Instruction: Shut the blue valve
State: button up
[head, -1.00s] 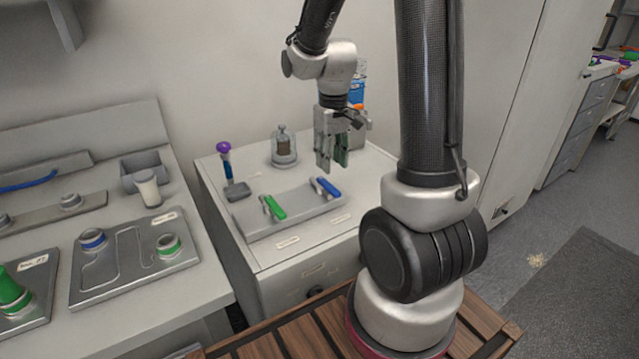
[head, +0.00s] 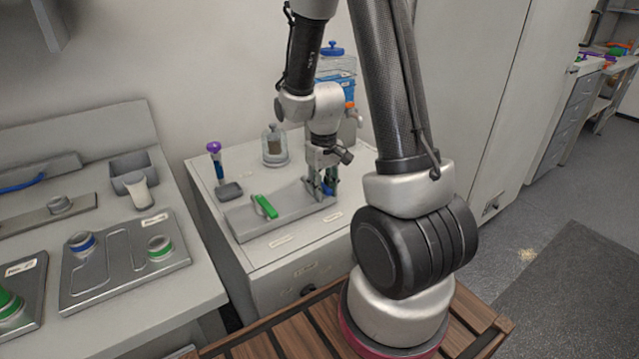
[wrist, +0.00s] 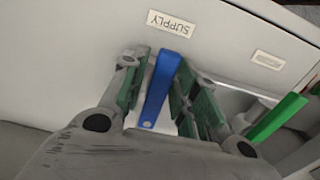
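The blue valve handle (wrist: 159,88) lies between the two green-padded fingers of my gripper (wrist: 156,92) in the wrist view. A small gap shows on each side of the handle, so the fingers are open around it. In the head view my gripper (head: 320,188) is down at the right end of the grey valve plate (head: 240,222), and the blue handle (head: 329,190) is mostly hidden behind the fingers. The green valve handle (head: 265,207) is on the same plate to the left; it also shows in the wrist view (wrist: 277,118).
A "SUPPLY" label (wrist: 171,23) is beside the blue handle. A purple-topped tool (head: 216,160), a glass jar (head: 274,146) and a blue-lidded container (head: 334,65) stand behind the plate. The left bench holds a metal plate (head: 125,275) with blue and green rings.

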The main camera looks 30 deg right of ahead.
jog(key=o, duration=0.3)
jog(key=m, duration=0.1)
jog(key=a+m, duration=0.1)
jog(key=m, duration=0.1)
jog(key=shift+w+a, duration=0.2)
jog(key=shift+w, duration=0.05)
jog(key=o, duration=0.6)
jog(key=a+m, duration=0.1)
jog(key=m, duration=0.2)
jog(key=shift+w+a, duration=0.1)
jog(key=shift+a, duration=0.1)
jog(key=shift+c, duration=0.2)
jog(key=shift+m, duration=0.3)
jog(key=shift+o, duration=0.9)
jog(key=m, duration=0.1)
jog(key=w+a+m, duration=0.1)
jog(key=shift+m, duration=0.3)
jog(key=m, duration=0.1)
jog(key=w+a+m, duration=0.1)
jog(key=m, duration=0.1)
jog(key=shift+w+a+m, duration=0.1)
jog(key=shift+m, duration=0.2)
jog(key=shift+c, duration=0.8)
jog(key=shift+w+r, duration=0.1)
